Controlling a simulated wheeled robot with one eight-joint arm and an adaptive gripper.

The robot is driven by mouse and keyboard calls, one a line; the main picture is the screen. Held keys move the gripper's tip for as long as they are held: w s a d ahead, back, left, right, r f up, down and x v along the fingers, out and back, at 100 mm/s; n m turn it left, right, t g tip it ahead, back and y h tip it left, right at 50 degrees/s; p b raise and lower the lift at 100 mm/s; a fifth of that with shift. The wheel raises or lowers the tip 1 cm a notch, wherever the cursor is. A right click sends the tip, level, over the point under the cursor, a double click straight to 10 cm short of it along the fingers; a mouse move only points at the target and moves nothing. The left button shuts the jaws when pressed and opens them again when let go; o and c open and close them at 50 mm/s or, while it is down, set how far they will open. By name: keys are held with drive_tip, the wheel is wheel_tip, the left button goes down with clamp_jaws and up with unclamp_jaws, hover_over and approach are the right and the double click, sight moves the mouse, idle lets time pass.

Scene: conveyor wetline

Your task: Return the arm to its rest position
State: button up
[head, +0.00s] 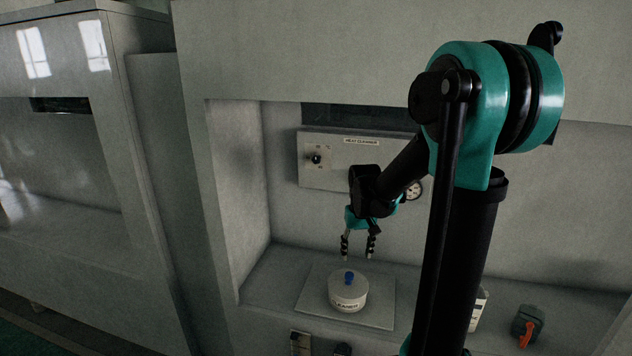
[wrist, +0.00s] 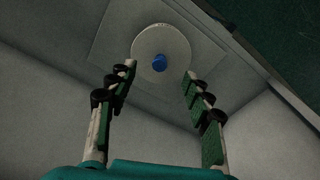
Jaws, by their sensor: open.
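My gripper (head: 358,248) hangs inside the recessed bay, pointing down, with its two fingers apart and nothing between them. In the wrist view my gripper (wrist: 158,78) also shows open and empty. Below it stands a round white pot (head: 348,291) with a blue knob (head: 349,277) on top and a label on its side, partly readable. The pot sits on a flat square plate (head: 383,312). In the wrist view the white lid (wrist: 162,42) and its blue knob (wrist: 159,63) lie beyond the fingertips, apart from them.
A control box (head: 340,165) labelled like "HEAT CLEANER", with a black knob (head: 317,158), is on the bay's back wall behind my arm. A dark green device with an orange lever (head: 527,327) sits at right. The bay's left wall (head: 238,190) and upper front panel (head: 330,50) bound the space.

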drive_tip(key=s+d+f+t, duration=0.1)
drive_tip(key=s+f, duration=0.1)
drive_tip(key=s, duration=0.6)
drive_tip(key=s+d+f+t, duration=0.2)
drive_tip(key=s, duration=0.7)
drive_tip(key=shift+s+f+m, duration=0.25)
drive_tip(key=shift+f+m, duration=0.05)
drive_tip(key=shift+m, duration=0.1)
